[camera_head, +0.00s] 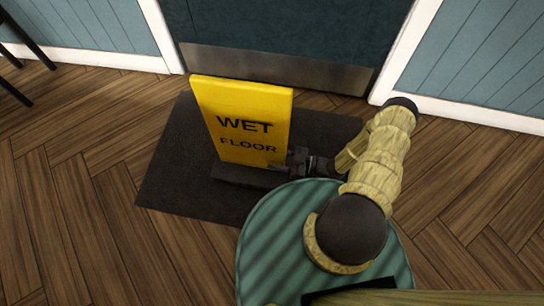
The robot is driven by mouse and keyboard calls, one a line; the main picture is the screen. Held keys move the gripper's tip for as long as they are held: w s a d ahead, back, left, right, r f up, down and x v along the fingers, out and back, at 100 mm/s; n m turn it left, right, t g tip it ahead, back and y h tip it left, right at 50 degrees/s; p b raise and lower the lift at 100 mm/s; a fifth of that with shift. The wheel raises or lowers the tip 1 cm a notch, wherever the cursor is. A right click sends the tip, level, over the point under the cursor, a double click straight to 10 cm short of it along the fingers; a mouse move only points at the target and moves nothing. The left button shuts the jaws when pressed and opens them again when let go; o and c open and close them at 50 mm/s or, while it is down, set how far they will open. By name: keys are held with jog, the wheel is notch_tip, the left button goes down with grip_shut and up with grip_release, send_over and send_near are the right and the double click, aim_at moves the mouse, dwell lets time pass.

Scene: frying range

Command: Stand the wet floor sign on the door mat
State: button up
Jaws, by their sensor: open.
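The yellow wet floor sign (240,110) stands upright on its dark base (240,176), over the dark door mat (170,190) in front of the door. Black letters on it read WET FLOOR. My gripper (284,164) is open at the lower right edge of the sign, just above the base. Its fingertips are small and dark, so I cannot tell whether they touch the sign. The base appears to rest on the mat. Part of the mat is hidden behind the sign and my arm.
A dark teal door (290,35) with a metal kick plate (270,70) is behind the mat. Blue panelled walls with white trim stand on both sides. Dark furniture legs (22,50) show at the upper left. The wooden floor (90,215) is clear at left.

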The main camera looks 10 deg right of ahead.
jog(key=p+v, duration=0.3)
jog(key=v, duration=0.7)
dwell(0.4)
